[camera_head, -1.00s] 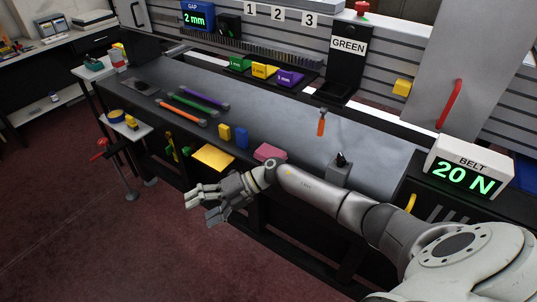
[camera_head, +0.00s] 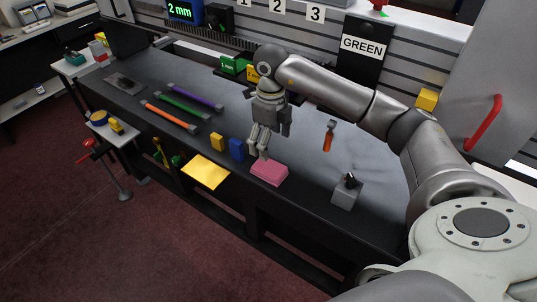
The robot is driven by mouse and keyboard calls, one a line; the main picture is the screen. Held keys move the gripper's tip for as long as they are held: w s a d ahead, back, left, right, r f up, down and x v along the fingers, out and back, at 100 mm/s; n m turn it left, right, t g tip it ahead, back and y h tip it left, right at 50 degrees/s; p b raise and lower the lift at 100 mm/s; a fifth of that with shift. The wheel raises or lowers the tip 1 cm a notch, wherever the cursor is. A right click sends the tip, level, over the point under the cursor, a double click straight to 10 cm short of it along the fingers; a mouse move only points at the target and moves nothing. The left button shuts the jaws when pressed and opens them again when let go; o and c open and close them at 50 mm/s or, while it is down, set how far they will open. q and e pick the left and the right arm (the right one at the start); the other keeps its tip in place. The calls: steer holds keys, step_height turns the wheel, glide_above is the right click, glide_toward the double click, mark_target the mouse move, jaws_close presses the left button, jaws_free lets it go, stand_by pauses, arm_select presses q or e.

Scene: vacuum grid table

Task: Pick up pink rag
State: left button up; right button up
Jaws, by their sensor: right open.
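The pink rag (camera_head: 269,174) lies folded as a flat block near the front edge of the grey table, right of a blue object. My right gripper (camera_head: 259,150) points down just above and behind the rag, slightly to its left. Its fingers are open and nothing shows between them. Whether a fingertip touches the rag, I cannot tell. My left gripper is not in view.
A blue cylinder (camera_head: 237,149) and a yellow block (camera_head: 217,142) stand just left of the rag. A grey block (camera_head: 346,191) and an orange-handled tool (camera_head: 328,137) are to the right. Three coloured bars lie at left.

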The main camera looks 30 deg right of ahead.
mark_target(269, 167)
steer(key=shift+w+d+f, duration=0.1)
steer(key=shift+f, duration=0.8)
steer(key=f, duration=0.2)
steer(key=shift+s+a+f+p, duration=0.25)
steer(key=shift+s+f+p, duration=0.1)
steer(key=shift+f+p, duration=0.05)
steer(key=shift+w+f, duration=0.1)
steer(key=shift+f, duration=0.2)
step_height(269, 167, down, 4)
steer(key=shift+w+f+p, duration=0.1)
steer(key=shift+f+p, duration=0.1)
steer(key=shift+p, duration=0.6)
steer(key=shift+f, duration=0.25)
steer(key=shift+w+f, duration=0.1)
steer(key=c, duration=0.3)
steer(key=shift+c, duration=1.4)
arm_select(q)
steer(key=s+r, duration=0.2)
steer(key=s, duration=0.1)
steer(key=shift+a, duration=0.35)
arm_select(e)
steer(key=c, duration=0.5)
